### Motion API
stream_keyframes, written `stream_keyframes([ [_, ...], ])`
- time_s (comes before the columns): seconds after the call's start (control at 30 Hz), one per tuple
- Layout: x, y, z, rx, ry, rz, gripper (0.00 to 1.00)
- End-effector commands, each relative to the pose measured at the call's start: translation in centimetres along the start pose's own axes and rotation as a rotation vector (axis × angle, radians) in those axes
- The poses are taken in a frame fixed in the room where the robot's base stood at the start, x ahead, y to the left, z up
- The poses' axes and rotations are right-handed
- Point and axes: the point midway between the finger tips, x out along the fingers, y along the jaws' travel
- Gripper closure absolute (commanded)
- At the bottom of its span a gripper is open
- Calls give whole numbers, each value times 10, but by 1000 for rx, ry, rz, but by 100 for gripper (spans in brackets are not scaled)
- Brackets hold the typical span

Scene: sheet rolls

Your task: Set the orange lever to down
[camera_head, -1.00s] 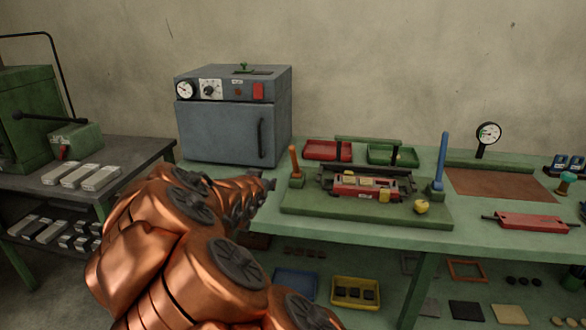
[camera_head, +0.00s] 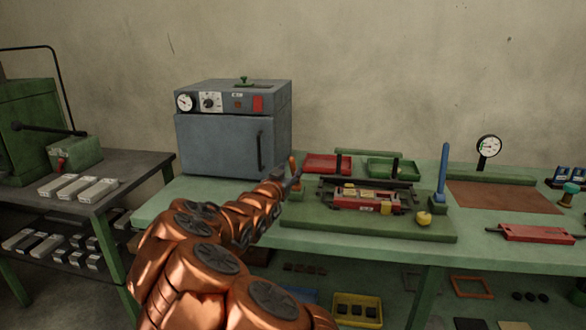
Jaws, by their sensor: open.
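The orange lever (camera_head: 293,167) stands near the left end of the green base plate (camera_head: 370,228), partly hidden behind my gripper. Its upper end shows and points upward. My gripper (camera_head: 297,178) is at the end of my copper arm, right at the lever in the picture. It is open. I cannot tell whether its fingers touch the lever or are around it.
A blue lever (camera_head: 442,178) stands upright at the plate's right end, near a yellow ball (camera_head: 424,219). A red carriage (camera_head: 366,201) sits on the plate between the levers. A grey oven (camera_head: 232,130) stands behind left. A red tray (camera_head: 326,164) and green tray (camera_head: 392,169) lie behind.

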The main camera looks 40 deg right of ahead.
Motion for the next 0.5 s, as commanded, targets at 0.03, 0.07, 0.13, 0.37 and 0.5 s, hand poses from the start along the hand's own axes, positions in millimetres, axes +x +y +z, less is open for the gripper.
stream_keyframes([
  [0.03,6,1,0,0,-1,2,55],
  [0.07,9,2,0,-1,-1,3,55],
  [0.13,15,2,1,-1,-2,4,55],
  [0.37,30,0,1,1,-2,1,55],
  [0.5,33,1,1,0,-2,1,55],
])
